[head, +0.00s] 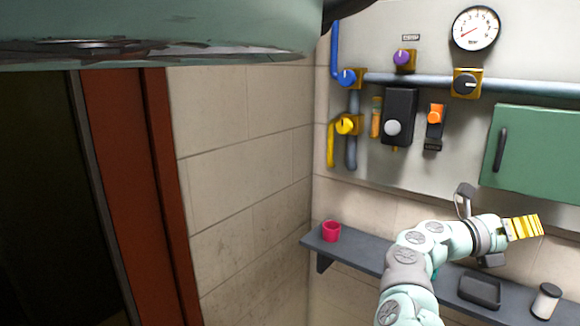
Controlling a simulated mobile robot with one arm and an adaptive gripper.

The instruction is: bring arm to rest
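My arm comes up from the bottom of the head view, bends, and points right in front of the wall panel and above the shelf. My gripper (523,228) is at its end, where a yellow ribbed part shows with pale lines across it. I cannot tell whether this part is the fingers or something held, nor whether the fingers are open or shut. The gripper appears apart from the shelf and the green cabinet.
A grey shelf (380,262) runs along the wall with a red cup (331,231), a dark tray (479,290) and a white dark-lidded jar (546,301). Above are a green cabinet (535,155), a gauge (475,29), valves and pipes. A red-brown door frame (130,190) stands left.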

